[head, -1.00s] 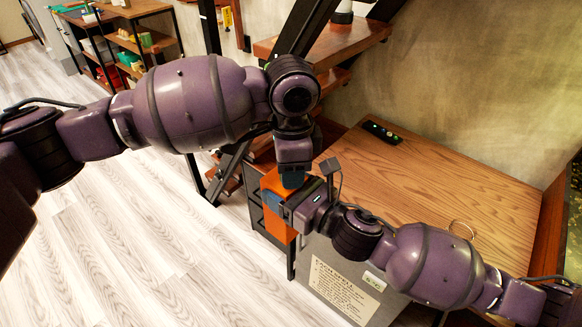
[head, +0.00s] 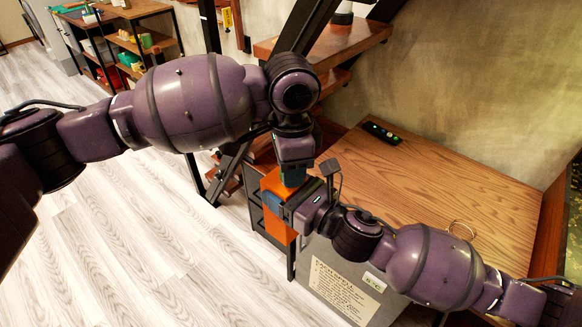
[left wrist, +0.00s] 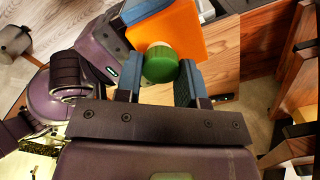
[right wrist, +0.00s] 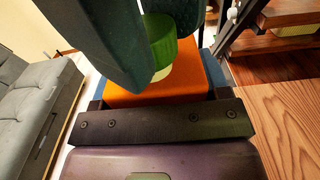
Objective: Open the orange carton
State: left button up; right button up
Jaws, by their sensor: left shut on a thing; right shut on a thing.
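The orange carton (head: 272,222) is at the front left edge of the wooden table. It also shows in the left wrist view (left wrist: 196,42) and right wrist view (right wrist: 180,85). My right gripper (head: 277,203) is shut across the carton's body, one blue finger on each side. The green cap (left wrist: 160,64) shows in both wrist views, with a pale neck (right wrist: 163,73) beside it. My left gripper (head: 293,178) is shut on the cap from above. The cap is hidden in the head view. I cannot tell whether it still touches the neck.
The wooden table (head: 420,180) is mostly bare, with a dark remote-like object (head: 381,132) near the back and a thin ring (head: 461,230) at the right. A grey panel with a printed sheet (head: 342,291) is below the front edge. Wooden stairs (head: 325,45) rise behind.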

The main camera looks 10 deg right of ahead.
pick_arm(q)
jog(key=shift+r, duration=0.65)
jog(key=shift+r, duration=0.35)
